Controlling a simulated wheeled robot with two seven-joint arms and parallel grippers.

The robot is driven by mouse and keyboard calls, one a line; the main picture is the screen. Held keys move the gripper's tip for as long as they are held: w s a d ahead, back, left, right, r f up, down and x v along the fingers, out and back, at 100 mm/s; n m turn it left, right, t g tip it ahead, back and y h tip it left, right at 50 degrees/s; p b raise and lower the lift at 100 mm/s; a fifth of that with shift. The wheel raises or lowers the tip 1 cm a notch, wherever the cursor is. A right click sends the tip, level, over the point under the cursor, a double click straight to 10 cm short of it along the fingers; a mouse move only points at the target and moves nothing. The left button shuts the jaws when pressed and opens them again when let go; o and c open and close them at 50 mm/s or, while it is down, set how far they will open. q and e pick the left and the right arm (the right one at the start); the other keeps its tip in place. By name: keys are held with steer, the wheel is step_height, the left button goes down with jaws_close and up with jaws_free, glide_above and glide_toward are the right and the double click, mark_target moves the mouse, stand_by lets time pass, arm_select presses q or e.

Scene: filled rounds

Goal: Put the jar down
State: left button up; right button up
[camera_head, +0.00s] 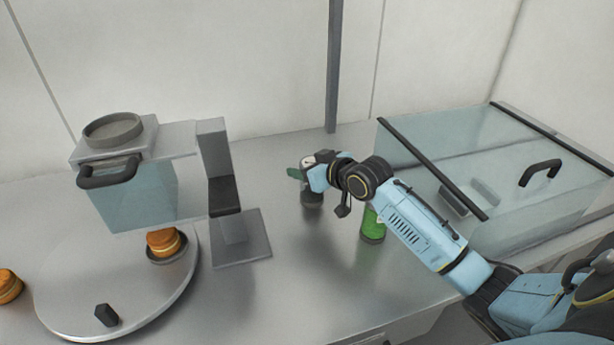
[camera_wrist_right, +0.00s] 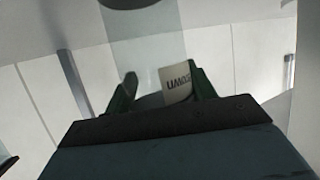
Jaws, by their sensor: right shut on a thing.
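My right gripper (camera_head: 306,173) is at the middle of the steel table, its green fingers closed around a small jar. The jar (camera_head: 312,197) looks dark grey below, with a pale part near the fingers, and is partly hidden by the gripper. In the right wrist view, the jar's white label with dark lettering (camera_wrist_right: 175,85) shows between the green fingertips (camera_wrist_right: 163,90). The jar looks upright, at or just above the table; I cannot tell if it touches. My left gripper is out of view.
A green can (camera_head: 373,226) stands under my right forearm. A clear glass case (camera_head: 480,205) is at right. At left are a grey stand (camera_head: 240,238), a clear box with a black handle (camera_head: 140,200) and a round turntable (camera_head: 75,290) with an orange item (camera_head: 163,241).

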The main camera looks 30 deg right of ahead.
steer(key=shift+f, duration=1.05)
steer(key=shift+f, duration=0.2)
steer(key=o, duration=1.2)
steer(key=shift+r, duration=0.2)
steer(key=p+v, duration=0.1)
steer(key=v, duration=1.1)
